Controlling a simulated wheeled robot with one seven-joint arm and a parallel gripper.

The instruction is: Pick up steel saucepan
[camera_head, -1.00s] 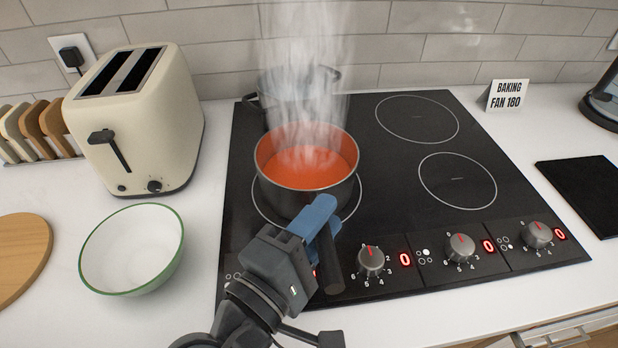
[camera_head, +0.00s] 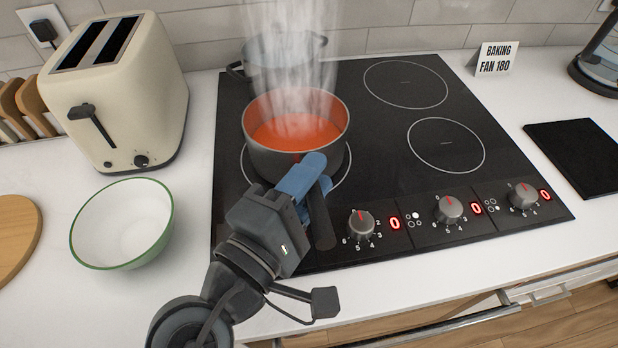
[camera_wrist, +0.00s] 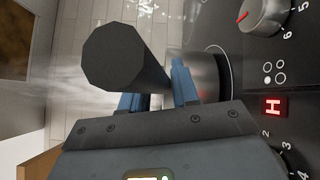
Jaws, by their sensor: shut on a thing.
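The steel saucepan (camera_head: 262,160) is on the front left of the cooktop, with orange-red soup in it and steam rising. I cannot tell whether its base touches the glass. Its dark handle (camera_head: 320,218) points toward the front. My gripper (camera_head: 305,180) is shut on the handle, its blue fingers on either side of it. In the wrist view the handle (camera_wrist: 125,58) stands out between the blue fingers (camera_wrist: 155,95), and part of the pan's steel wall (camera_wrist: 205,75) shows behind.
A second pot (camera_head: 262,62) stands behind, partly veiled by steam. A cream toaster (camera_head: 125,100) and a green-rimmed bowl (camera_head: 122,225) are at left. The right burners of the cooktop (camera_head: 375,130) are clear. Knobs (camera_head: 449,209) line its front. A dark board (camera_head: 580,155) lies at right.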

